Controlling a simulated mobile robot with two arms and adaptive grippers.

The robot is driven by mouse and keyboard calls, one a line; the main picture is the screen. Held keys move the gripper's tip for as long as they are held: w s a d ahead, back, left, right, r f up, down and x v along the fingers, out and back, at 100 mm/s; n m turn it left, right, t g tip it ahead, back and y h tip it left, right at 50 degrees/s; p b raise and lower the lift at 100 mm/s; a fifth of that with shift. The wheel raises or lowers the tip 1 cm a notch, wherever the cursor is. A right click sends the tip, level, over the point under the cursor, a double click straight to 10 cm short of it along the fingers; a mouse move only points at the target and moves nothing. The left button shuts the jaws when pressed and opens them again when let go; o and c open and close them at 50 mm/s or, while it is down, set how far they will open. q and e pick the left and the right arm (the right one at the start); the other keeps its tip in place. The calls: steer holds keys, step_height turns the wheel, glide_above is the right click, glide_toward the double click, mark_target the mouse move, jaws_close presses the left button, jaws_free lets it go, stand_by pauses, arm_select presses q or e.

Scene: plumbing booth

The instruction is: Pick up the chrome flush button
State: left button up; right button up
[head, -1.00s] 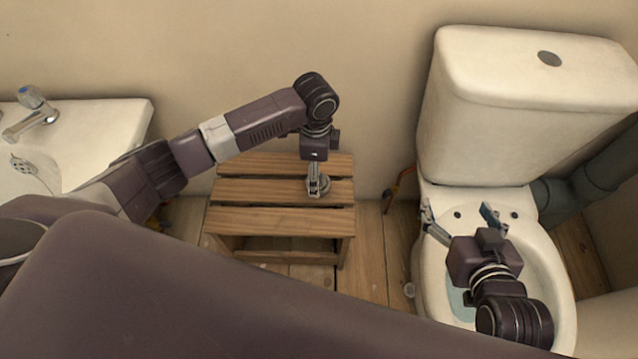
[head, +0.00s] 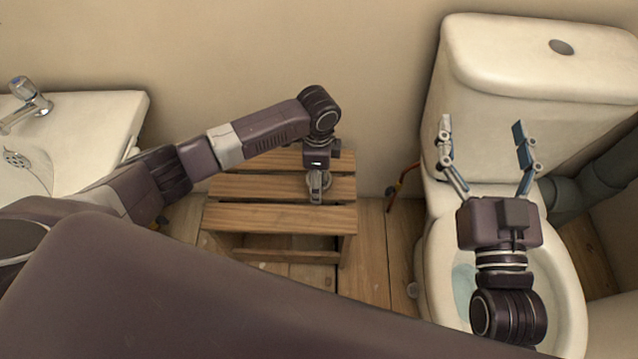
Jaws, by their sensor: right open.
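My left gripper (head: 316,187) points down over the wooden stool. Its fingers are seen nearly edge-on, so I cannot tell whether they are open. A small round metallic shape shows beside its fingers; I cannot tell what it is.
The cistern (head: 465,90) stands against the wall behind the toilet bowl (head: 565,270). A grey waste pipe (head: 592,180) runs to the right of the toilet. The slatted wooden stool (head: 262,217) stands left of it. A washbasin (head: 95,125) with a tap (head: 28,100) is at the far left.

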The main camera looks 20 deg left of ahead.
arm_select(q)
steer(key=shift+f, duration=0.15)
arm_select(e)
steer(key=shift+s+r, duration=0.1)
steer(key=shift+r, duration=0.35)
arm_select(q)
steer(key=c, duration=1.4)
steer(key=shift+c, duration=0.3)
arm_select(e)
steer(key=shift+f, duration=0.1)
